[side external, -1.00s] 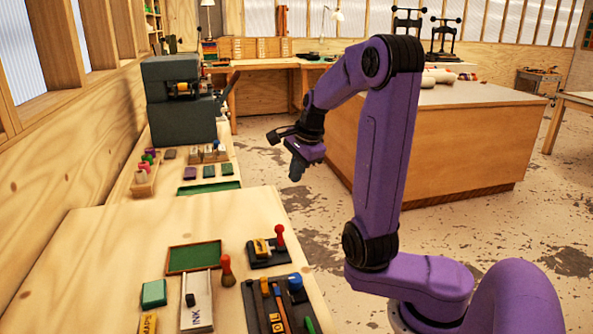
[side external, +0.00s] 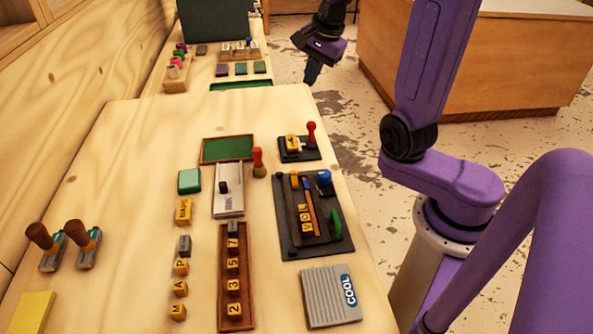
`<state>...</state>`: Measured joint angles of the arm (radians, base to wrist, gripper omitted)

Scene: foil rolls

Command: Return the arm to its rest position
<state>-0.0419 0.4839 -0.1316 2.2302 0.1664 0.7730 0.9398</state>
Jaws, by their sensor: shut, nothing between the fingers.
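My purple arm stands at the right of the side view. My gripper (side external: 312,74) hangs at the top, pointing down near the far right corner of the wooden table (side external: 120,190). It is shut and holds nothing. It is clear of the stamps and blocks. My arm's upper part runs out of the top of the frame.
A wooden counter (side external: 450,70) stands behind my arm.

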